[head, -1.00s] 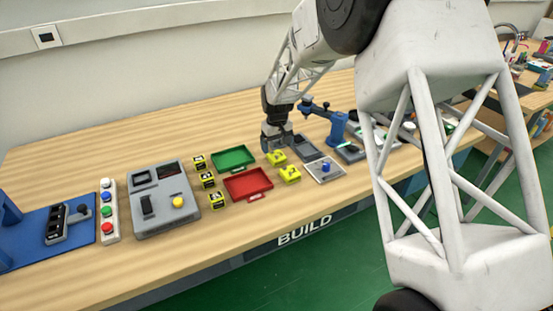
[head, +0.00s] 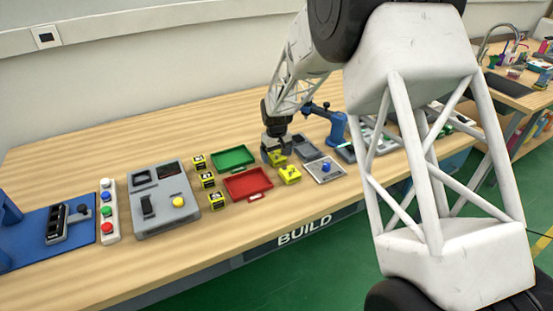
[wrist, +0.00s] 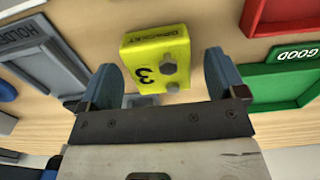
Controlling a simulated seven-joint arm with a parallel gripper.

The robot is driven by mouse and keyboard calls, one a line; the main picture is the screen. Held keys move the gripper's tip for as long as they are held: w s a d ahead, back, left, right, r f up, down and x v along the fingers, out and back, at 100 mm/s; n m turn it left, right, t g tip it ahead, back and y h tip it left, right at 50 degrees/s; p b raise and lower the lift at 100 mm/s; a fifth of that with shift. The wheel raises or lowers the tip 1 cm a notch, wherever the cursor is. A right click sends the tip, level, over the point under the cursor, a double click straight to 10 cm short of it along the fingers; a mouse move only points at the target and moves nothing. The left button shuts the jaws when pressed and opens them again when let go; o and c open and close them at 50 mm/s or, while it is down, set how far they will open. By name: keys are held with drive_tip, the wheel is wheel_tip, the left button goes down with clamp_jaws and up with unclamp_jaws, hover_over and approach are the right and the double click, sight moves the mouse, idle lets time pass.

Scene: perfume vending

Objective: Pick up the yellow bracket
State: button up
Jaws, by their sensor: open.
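A yellow bracket (head: 279,161), a block with a black 3 and grey bolts, is on the table under my gripper (head: 275,151). In the wrist view the yellow bracket (wrist: 146,58) shows between the two blue fingers of my gripper (wrist: 160,72), slightly beyond their tips. The gripper is open, with a gap visible on both sides of the bracket.
A green tray (head: 235,157) marked GOOD and a red tray (head: 248,184) lie to the left. A grey holder (wrist: 42,62) and a grey plate with a blue knob (head: 325,169) lie to the right. Several small yellow-black cubes (head: 208,180) stand left of the trays.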

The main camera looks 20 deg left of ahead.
drive_tip(key=c, duration=1.2)
drive_tip(key=shift+r, duration=0.1)
wheel_tip(320, 180, up, 10)
idle(0.6)
drive_tip(key=w+d+f, duration=0.1)
drive_tip(key=w+d, duration=0.8)
drive_tip(key=shift+d+f, duration=0.2)
drive_tip(key=shift+d, duration=0.15)
